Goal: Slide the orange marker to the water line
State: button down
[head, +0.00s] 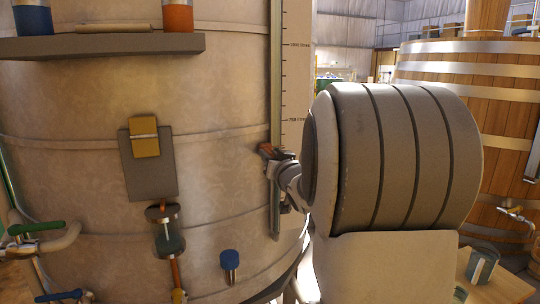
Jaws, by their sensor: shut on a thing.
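My gripper (276,156) is at the scale on the tank's right side, partly hidden by my own large grey arm link. It is shut on the orange marker (266,148), of which only a small orange-brown part shows at the fingers. The marker is beside the pale scale board (296,70), a little below its 750 litres mark. A narrow upright grey strip (275,70) runs along the board's left edge. I cannot make out a water line along it. My arm hides the lower part of the board.
A large pale tank (80,90) with metal bands fills the left. A shelf (100,45) holds two jars, and a yellow-tagged plate (152,165) and a small glass jar (167,230) are on the tank's front. Green-handled tap (36,228) at lower left; wooden vat (505,120) at right.

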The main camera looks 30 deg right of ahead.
jog(key=shift+f, duration=0.15)
jog(key=c, duration=0.7)
grip_release()
jog(key=shift+s, duration=0.1)
